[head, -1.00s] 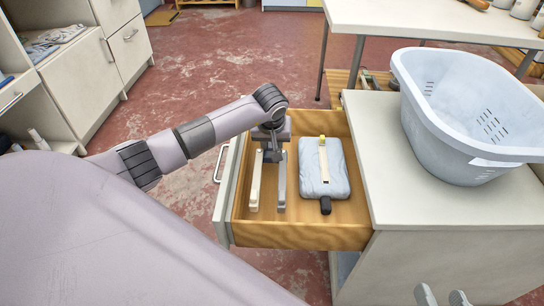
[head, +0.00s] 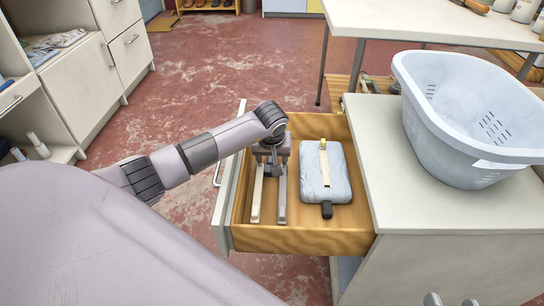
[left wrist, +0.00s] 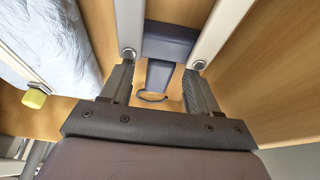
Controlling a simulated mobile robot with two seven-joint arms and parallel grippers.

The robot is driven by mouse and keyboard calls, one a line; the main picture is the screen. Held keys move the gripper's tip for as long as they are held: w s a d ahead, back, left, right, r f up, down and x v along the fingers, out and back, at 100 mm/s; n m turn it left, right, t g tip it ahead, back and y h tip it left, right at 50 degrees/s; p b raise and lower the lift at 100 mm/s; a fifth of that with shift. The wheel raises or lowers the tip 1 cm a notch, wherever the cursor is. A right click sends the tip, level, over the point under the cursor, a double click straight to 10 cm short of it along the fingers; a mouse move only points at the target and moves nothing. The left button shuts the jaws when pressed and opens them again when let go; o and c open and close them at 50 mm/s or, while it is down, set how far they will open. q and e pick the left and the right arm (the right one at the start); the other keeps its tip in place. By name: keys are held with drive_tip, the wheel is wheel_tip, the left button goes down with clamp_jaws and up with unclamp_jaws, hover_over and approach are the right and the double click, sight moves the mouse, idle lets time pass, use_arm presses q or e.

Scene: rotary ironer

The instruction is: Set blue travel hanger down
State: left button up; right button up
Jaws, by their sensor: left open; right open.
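The travel hanger is folded in the open drawer, with two long pale arms (head: 257,195) side by side. In the left wrist view its dark blue-grey middle (left wrist: 170,45) and a thin dark hook loop (left wrist: 150,97) lie between the fingers. My left gripper (left wrist: 158,85) is open around the hanger's hook end, one finger on each side; in the head view it (head: 271,158) points down into the drawer. Whether the fingers touch the hanger, or how firmly it rests on the drawer floor, I cannot tell.
A padded light-blue board (head: 338,173) with a cream strip lies right of the hanger in the wooden drawer (head: 300,240). A pale blue laundry basket (head: 455,130) stands on the white cabinet top (head: 420,215). Drawer walls enclose the hanger closely; the front panel is at its left.

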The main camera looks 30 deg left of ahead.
use_arm(q)
drive_tip(key=p+v, duration=0.4)
drive_tip(key=v, duration=0.7)
drive_tip(key=shift+r+p, duration=0.15)
drive_tip(key=shift+p, duration=0.15)
use_arm(e)
drive_tip(key=shift+w+a+m+g+y, duration=0.15)
drive_tip(key=shift+a+m+g, duration=0.15)
drive_tip(key=shift+a+g, duration=0.2)
drive_tip(key=shift+w+a+m+g+y, duration=0.15)
drive_tip(key=shift+a+m+g, duration=0.15)
drive_tip(key=shift+a+g, duration=0.15)
use_arm(q)
drive_tip(key=shift+s, duration=0.1)
use_arm(e)
drive_tip(key=shift+s, duration=0.1)
